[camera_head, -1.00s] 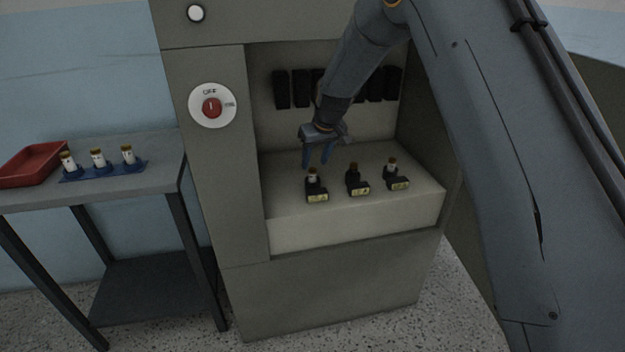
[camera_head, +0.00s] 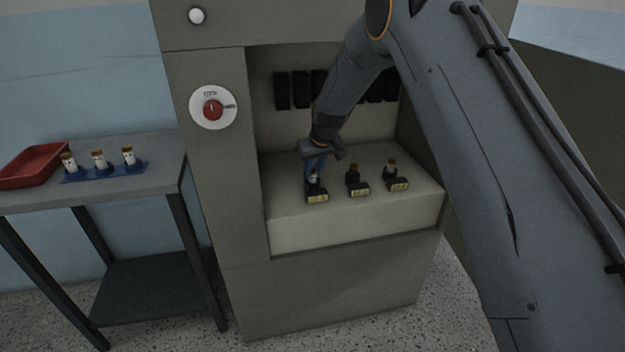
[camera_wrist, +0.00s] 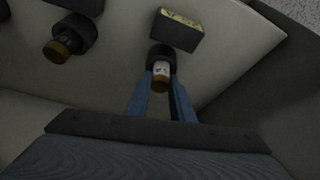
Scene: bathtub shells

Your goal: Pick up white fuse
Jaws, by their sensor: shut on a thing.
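My gripper (camera_head: 316,166) is shut on a white fuse (camera_head: 314,178) in the leftmost black holder (camera_head: 316,194) on the cabinet shelf. In the wrist view the blue fingers of my gripper (camera_wrist: 161,82) stand on both sides of the white fuse (camera_wrist: 160,72), which has a brown cap. Its lower end is in the black holder (camera_wrist: 178,30) with a yellow label. A dark fuse (camera_head: 353,171) stands in the middle holder (camera_head: 358,188).
The cabinet's side wall (camera_head: 225,160) carries a red switch (camera_head: 212,110). Black blocks (camera_head: 281,90) line the recess's back wall.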

